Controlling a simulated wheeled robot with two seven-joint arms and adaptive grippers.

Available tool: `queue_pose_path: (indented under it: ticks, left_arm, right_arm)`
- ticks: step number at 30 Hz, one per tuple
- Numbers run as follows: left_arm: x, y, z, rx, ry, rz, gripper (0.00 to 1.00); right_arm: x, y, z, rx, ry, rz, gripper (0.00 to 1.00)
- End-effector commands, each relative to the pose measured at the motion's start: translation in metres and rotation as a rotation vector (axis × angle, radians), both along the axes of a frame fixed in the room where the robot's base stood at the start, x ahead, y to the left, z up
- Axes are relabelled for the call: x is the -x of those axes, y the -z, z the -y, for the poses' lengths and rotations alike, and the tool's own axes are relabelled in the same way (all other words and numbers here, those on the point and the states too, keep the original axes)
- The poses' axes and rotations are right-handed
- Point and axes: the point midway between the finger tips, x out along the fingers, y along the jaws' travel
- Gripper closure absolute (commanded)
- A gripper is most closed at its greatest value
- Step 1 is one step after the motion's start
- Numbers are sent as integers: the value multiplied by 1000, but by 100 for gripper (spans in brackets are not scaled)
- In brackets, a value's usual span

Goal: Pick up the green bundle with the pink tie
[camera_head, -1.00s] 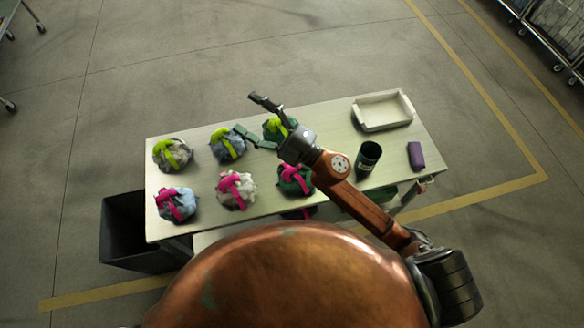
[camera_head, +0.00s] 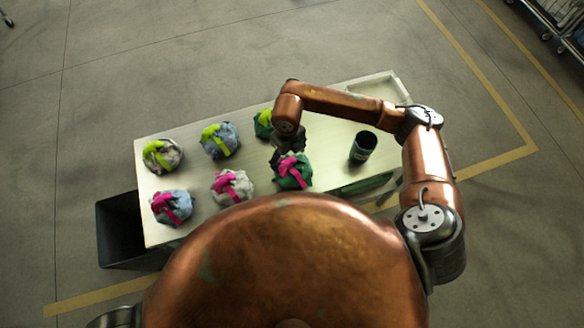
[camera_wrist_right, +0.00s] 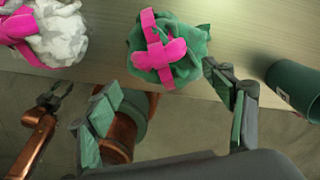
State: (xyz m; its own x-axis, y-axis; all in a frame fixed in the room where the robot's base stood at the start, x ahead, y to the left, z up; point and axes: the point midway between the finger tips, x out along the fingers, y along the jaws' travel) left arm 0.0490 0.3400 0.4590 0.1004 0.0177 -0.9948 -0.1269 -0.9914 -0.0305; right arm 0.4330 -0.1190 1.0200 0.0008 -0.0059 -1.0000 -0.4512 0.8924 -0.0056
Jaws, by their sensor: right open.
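The green bundle with the pink tie (camera_head: 300,180) lies at the table's near side, at the right end of the near row. In the right wrist view the same green bundle (camera_wrist_right: 190,68) is at the upper middle, its pink tie crossed on top. My right gripper (camera_head: 286,160) is above and just behind it in the head view, partly hidden by my own wrist. In the wrist view my right gripper (camera_wrist_right: 168,108) is open and empty, its fingers spread on either side below the bundle. My left gripper (camera_wrist_right: 58,95) shows small at the left of the wrist view; its opening is unclear.
A grey-white bundle with a pink tie (camera_head: 232,187) lies left of the green one. A green bundle with a lime tie (camera_head: 263,124) is behind, partly hidden. A dark cup (camera_head: 363,147) stands to the right. A pale tray (camera_head: 383,87) is at the back right.

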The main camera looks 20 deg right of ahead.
Motion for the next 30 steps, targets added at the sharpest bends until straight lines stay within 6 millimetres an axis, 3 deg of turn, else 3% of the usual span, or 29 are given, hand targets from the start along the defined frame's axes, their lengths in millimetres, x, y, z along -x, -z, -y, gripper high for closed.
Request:
queue_pose_path:
  ticks: [13, 21, 30]
  left_arm:
    - [3, -20, 0, 0, -1, -4, 60]
    - [3, -20, 0, 0, -1, -3, 60]
    - [0, -20, 0, 0, 0, -1, 60]
  right_arm:
    - [0, 54, 3, -4, 0, -2, 25]
    - [0, 58, 3, -5, 0, -1, 25]
    - [0, 58, 4, -6, 1, -2, 45]
